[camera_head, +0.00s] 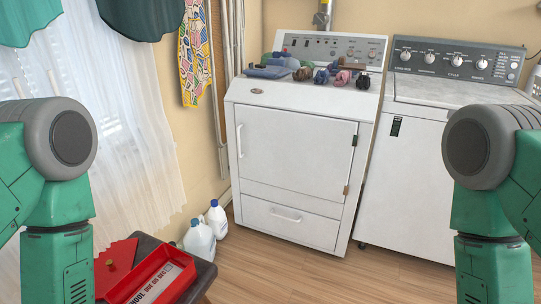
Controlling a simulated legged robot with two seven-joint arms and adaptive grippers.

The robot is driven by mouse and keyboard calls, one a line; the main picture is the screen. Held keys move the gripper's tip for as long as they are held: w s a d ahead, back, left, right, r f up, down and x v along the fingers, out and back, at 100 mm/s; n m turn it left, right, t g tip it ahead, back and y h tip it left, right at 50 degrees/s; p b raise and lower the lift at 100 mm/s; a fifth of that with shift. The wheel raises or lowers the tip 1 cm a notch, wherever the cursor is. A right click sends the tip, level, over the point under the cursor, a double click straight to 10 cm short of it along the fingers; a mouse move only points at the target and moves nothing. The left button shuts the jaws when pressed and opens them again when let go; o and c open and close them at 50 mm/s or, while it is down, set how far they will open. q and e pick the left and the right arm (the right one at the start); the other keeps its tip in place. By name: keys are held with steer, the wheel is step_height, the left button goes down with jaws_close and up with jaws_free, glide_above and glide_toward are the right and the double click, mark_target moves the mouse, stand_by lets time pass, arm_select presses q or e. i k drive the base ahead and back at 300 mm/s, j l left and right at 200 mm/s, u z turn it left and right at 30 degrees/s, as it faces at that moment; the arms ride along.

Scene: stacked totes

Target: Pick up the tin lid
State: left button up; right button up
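The dark table (205,270) stands by the curtained window. White jugs (199,240) stand on the floor behind it. A white dryer (290,160) with socks and folded cloth on top and a washer (425,170) line the back wall. The wooden floor (320,279) in front is clear.

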mark_target(113, 265)
steer(key=u, duration=1.35)
